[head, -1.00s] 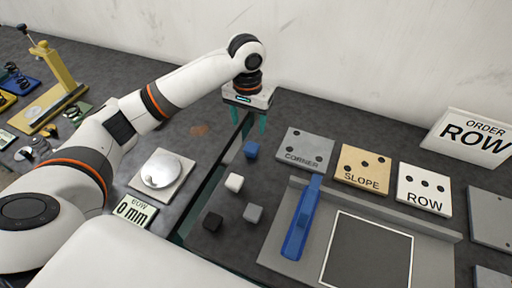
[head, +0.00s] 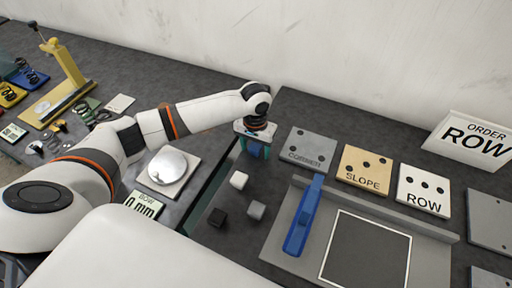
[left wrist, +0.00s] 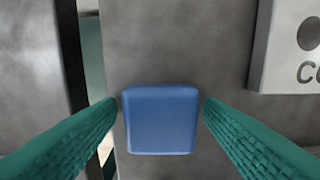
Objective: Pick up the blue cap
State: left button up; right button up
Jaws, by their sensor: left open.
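The blue cap (left wrist: 161,119) is a small blue block with rounded edges. In the left wrist view it lies between the two green fingers of my left gripper (left wrist: 160,108), with the fingertips close to its sides. The head view shows my left gripper (head: 255,150) over the blue cap (head: 256,151), which is partly hidden by the fingers. The left gripper is open around it. I cannot tell whether either finger touches the cap. My right gripper is not in view.
The CORNER plate (head: 312,146) is just right of the gripper. A blue bar tool (head: 303,218) lies on a grey board (head: 283,258). A gap between tables runs at left.

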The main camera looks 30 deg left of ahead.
pick_arm(q)
jog(key=c, duration=1.1)
jog(key=shift+r, duration=0.1)
